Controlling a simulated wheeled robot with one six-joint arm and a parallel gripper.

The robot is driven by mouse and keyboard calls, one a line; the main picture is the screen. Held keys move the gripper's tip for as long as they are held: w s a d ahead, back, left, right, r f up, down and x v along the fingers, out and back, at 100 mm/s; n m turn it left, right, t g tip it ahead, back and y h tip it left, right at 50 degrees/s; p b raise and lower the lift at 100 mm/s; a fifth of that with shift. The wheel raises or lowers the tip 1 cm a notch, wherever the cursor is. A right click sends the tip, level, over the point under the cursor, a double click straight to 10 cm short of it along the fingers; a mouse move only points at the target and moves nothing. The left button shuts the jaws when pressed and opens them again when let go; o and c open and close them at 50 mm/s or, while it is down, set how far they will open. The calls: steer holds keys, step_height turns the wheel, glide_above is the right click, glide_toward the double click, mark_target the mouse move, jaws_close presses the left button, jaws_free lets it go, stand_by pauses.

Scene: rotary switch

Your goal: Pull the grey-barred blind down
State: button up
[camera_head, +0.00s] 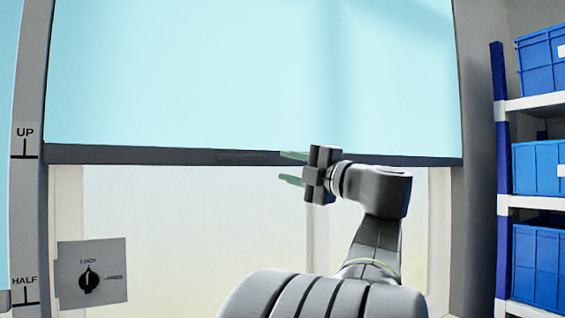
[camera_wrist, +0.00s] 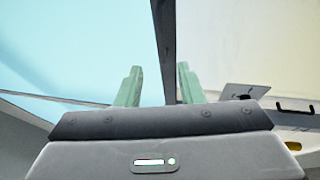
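The light blue blind (camera_head: 230,70) fills the upper part of the window opening in the head view. Its dark grey bottom bar (camera_head: 150,155) runs across at about the height of the UP mark. My gripper (camera_head: 291,168) is at the bar, right of its middle, with two green fingers apart, one higher and one lower. In the wrist view the bar (camera_wrist: 163,40) runs lengthwise between the open fingertips (camera_wrist: 160,78), with gaps visible on both sides. I cannot tell how deep the bar sits between them. The blind (camera_wrist: 75,45) shows left of the bar.
UP and HALF marks (camera_head: 25,290) are on the left post. A shelf with blue crates (camera_head: 540,167) stands at right.

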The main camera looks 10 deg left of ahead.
mark_target(248, 157)
steer(key=p+x, duration=0.3)
steer(key=x, duration=1.1)
steer(key=shift+s+a+f, duration=0.1)
steer(key=shift+s, duration=0.1)
jaws_close()
